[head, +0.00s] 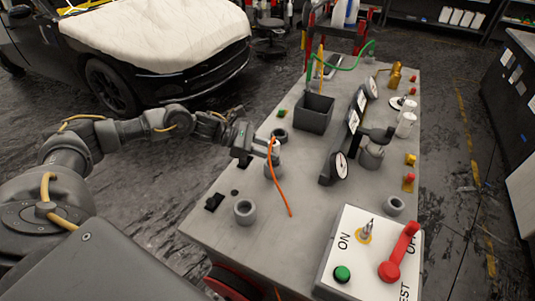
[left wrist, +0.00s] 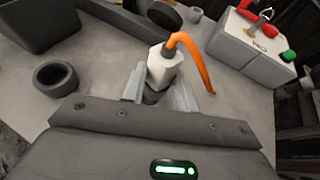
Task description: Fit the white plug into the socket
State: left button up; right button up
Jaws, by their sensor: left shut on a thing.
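The white plug (head: 273,150) has an orange cable and is held in my left gripper (head: 262,148). In the left wrist view the white plug (left wrist: 162,69) stands between the two fingers (left wrist: 155,88), which are shut on it, with the cable bending off to the right. Another grey round holder (head: 245,211) stands open and empty nearer the front. I cannot tell for certain which part is the socket. My right gripper is not in view.
A dark open bin (head: 313,113) stands behind the gripper, with a grey ring (head: 279,135) beside it. Gauges (head: 338,166) stand to the right. A control box (head: 350,240) with a red lever fills the front right corner. The table front centre is mostly clear.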

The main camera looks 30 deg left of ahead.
pick_arm(q)
jog(key=shift+w+a+f, duration=0.1)
jog(key=shift+w+f, duration=0.05)
jog(key=shift+f, duration=0.05)
notch_tip(320, 180, down, 3)
jog(key=shift+f+p, duration=0.1)
jog(key=shift+p, duration=0.4)
jog(key=shift+f+b, duration=0.2)
jog(key=shift+b, duration=0.1)
jog(key=o, duration=1.1)
jog(key=shift+r, duration=0.1)
